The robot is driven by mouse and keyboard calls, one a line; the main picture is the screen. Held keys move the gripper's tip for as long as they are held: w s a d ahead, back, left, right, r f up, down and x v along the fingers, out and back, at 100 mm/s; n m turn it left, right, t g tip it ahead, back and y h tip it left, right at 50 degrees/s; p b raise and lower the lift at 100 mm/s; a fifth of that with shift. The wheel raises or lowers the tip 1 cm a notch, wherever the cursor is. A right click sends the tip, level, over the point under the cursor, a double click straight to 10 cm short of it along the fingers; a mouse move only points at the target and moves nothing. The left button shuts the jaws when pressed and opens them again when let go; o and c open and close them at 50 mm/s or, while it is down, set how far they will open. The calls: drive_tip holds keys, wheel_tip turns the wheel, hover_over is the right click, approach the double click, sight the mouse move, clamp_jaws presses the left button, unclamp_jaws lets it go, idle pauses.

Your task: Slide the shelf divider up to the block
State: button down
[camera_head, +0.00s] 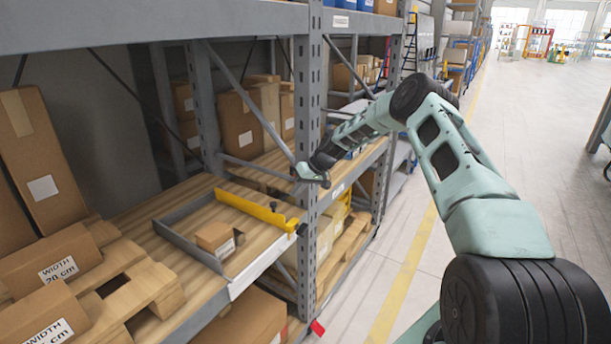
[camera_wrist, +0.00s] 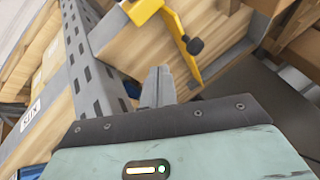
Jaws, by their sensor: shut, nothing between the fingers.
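The yellow shelf divider (camera_head: 255,208) stands on the wooden shelf, with a dark knob near its front end. The block (camera_head: 215,237) is a small cardboard box with a white label, left of the divider with a gap of bare wood between. My gripper (camera_head: 312,174) is beside the grey rack post, up and to the right of the divider's front end. In the wrist view its fingers (camera_wrist: 158,84) are together and empty, close to the yellow divider (camera_wrist: 184,52) and its knob (camera_wrist: 195,46). I cannot tell whether they touch it. The block is not clearly visible there.
The perforated grey post (camera_head: 307,150) stands right beside my gripper; it also shows in the wrist view (camera_wrist: 92,72). A grey metal rail (camera_head: 188,245) runs left of the block. Boxes marked "WIDTH 20 cm" (camera_head: 52,263) lie on a pallet at left. The aisle (camera_head: 400,262) is clear.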

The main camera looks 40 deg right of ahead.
drive_tip(key=a, duration=0.1)
drive_tip(key=a+f+p, duration=0.1)
drive_tip(key=a, duration=0.1)
drive_tip(key=w+a+p, duration=0.1)
drive_tip(key=shift+a+f, duration=0.3)
drive_tip(key=shift+f, duration=0.05)
